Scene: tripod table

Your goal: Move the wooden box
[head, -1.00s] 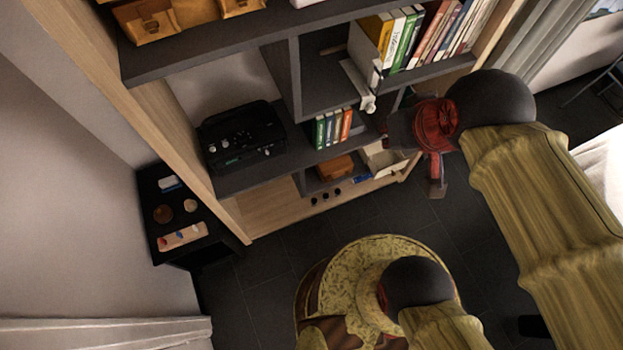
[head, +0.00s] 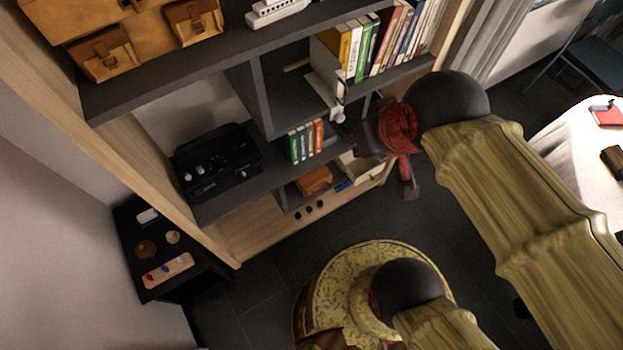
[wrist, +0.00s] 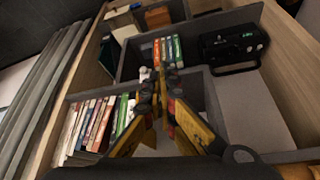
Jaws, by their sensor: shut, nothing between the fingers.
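A small orange-brown wooden box (head: 314,180) sits on the low shelf of the bookcase, under the row of small books. It also shows at the top of the wrist view (wrist: 158,17). My gripper (wrist: 162,88) is shut and empty, with its yellow fingers pointing toward the shelves. In the wrist view the box lies well beyond the fingertips, apart from them. In the head view my wrist is in front of the bookcase's right side, above and right of the box; the fingertips cannot be made out there.
The bookcase has dark shelves (head: 225,195) with small books (head: 305,141), a black radio (head: 215,160) and taller books (head: 375,45). A pale open box (head: 362,168) stands right of the wooden box. A black side table (head: 135,215) is at left. A white-covered table (head: 585,140) is at right.

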